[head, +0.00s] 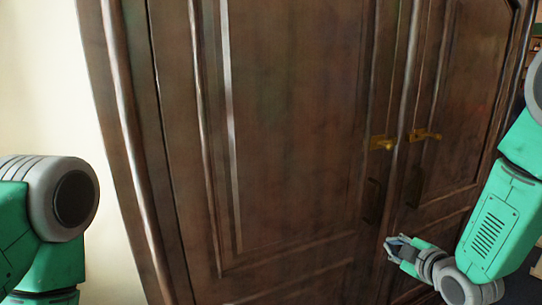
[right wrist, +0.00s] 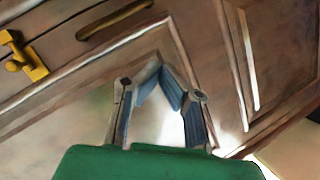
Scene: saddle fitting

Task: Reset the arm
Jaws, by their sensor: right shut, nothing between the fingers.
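My right arm comes in from the right in the head view. Its gripper (head: 397,245) is at the lower right, in front of the dark wooden double door (head: 290,120). In the right wrist view the fingers (right wrist: 160,72) meet at the tips, shut with nothing between them. The door panel shows behind them. Of my left arm, only teal and grey links show at the left edge of the head view. The left gripper is out of the picture.
The door has two brass handles, a left one (head: 382,143) and a right one (head: 424,134). A brass handle (right wrist: 24,58) and a dark pull (right wrist: 115,20) also show in the right wrist view. A pale wall (head: 45,80) stands left of the door. Dark shelving shows at the far right.

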